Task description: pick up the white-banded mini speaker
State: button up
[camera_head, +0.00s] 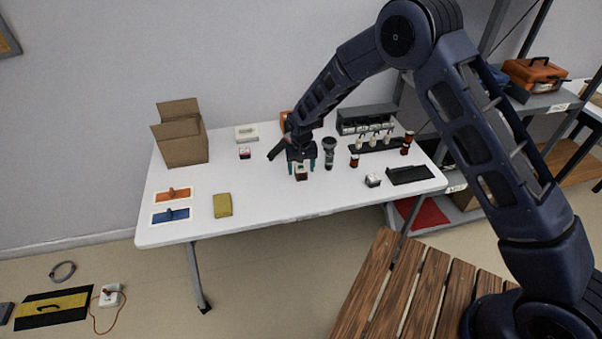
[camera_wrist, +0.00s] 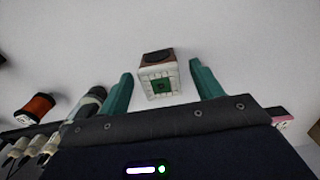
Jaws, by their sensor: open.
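A small cube-shaped speaker (camera_head: 301,173) stands on the white table, right at my gripper. In the wrist view this speaker (camera_wrist: 159,87) shows a pale gridded face with a green square, and a brown side with a dark round patch. My gripper (camera_head: 302,163) is open, with its teal fingers (camera_wrist: 160,90) on either side of the speaker and visible gaps to it. Two other small cubes are on the table: one (camera_head: 244,153) to the left with red and white, one (camera_head: 373,180) to the right, pale and dark. I cannot tell for certain which carries the white band.
A dark flashlight (camera_head: 329,153) stands close right of my gripper. Red-and-black spools (camera_head: 354,161), a black tray (camera_head: 408,174) and a grey rack (camera_head: 367,118) are further right. A cardboard box (camera_head: 181,138), a yellow pouch (camera_head: 222,205) and orange and blue pads are left.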

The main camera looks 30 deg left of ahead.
notch_tip(320, 180, down, 3)
jog(key=shift+r, duration=0.1)
jog(key=c, duration=1.1)
